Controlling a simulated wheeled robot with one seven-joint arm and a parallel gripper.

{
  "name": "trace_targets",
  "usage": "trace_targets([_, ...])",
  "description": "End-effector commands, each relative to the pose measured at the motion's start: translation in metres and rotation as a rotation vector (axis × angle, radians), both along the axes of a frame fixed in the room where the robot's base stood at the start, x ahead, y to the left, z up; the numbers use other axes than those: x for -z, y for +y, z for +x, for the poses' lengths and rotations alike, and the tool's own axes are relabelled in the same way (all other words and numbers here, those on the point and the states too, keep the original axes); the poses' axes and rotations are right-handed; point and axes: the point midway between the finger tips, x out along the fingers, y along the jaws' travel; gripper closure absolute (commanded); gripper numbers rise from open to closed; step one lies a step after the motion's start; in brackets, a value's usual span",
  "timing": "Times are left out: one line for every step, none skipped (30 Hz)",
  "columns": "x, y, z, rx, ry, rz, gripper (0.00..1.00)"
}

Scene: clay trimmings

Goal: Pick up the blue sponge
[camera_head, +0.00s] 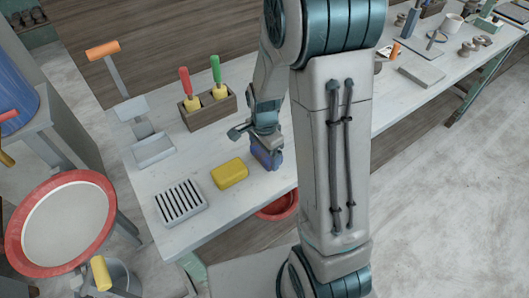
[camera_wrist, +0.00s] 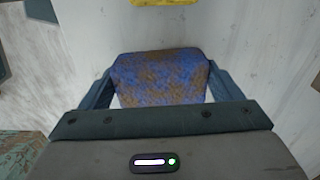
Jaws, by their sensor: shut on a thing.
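The blue sponge (camera_wrist: 160,78) is blue with brown smudges and sits between the two fingers of my gripper (camera_wrist: 160,85) in the wrist view. The fingers are shut on its left and right sides. In the head view the sponge (camera_head: 264,157) shows below my gripper (camera_head: 266,150), at the right of the yellow sponge and over the white table. I cannot tell whether the sponge touches the tabletop.
A yellow sponge (camera_head: 230,173) lies just left of my gripper. A slotted grey dish (camera_head: 180,203) is further left. A wooden holder (camera_head: 208,109) with red- and green-handled tools stands behind. A red bowl (camera_head: 278,207) is below the table's front edge.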

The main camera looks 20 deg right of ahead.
Motion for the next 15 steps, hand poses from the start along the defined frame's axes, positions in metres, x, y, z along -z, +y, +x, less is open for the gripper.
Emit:
trace_targets([-0.005, 0.0, 0.001, 0.0, -0.003, 0.0, 0.36])
trace_targets([-0.008, 0.0, 0.001, -0.001, -0.003, 0.0, 0.36])
trace_targets([-0.012, 0.0, 0.001, -0.001, -0.004, 0.0, 0.36])
trace_targets([-0.016, 0.0, 0.001, -0.001, -0.004, 0.0, 0.36])
trace_targets([-0.021, 0.001, 0.001, -0.002, -0.006, 0.0, 0.36])
trace_targets([-0.027, 0.001, 0.001, -0.002, -0.005, 0.001, 0.36])
trace_targets([-0.033, 0.001, 0.001, -0.002, -0.007, 0.001, 0.36])
trace_targets([-0.038, -0.003, -0.001, 0.001, -0.005, 0.001, 0.36])
trace_targets([-0.042, -0.013, -0.006, 0.007, -0.004, 0.0, 0.36])
trace_targets([-0.046, -0.019, -0.009, 0.007, -0.004, 0.001, 0.36])
trace_targets([-0.05, -0.024, -0.012, 0.007, -0.005, 0.001, 0.36])
trace_targets([-0.056, -0.033, -0.016, 0.007, -0.005, 0.0, 0.36])
trace_targets([-0.06, -0.04, -0.019, 0.007, -0.005, 0.0, 0.36])
trace_targets([-0.064, -0.045, -0.023, 0.007, -0.005, 0.001, 0.36])
trace_targets([-0.069, -0.054, -0.027, 0.007, -0.005, 0.0, 0.36])
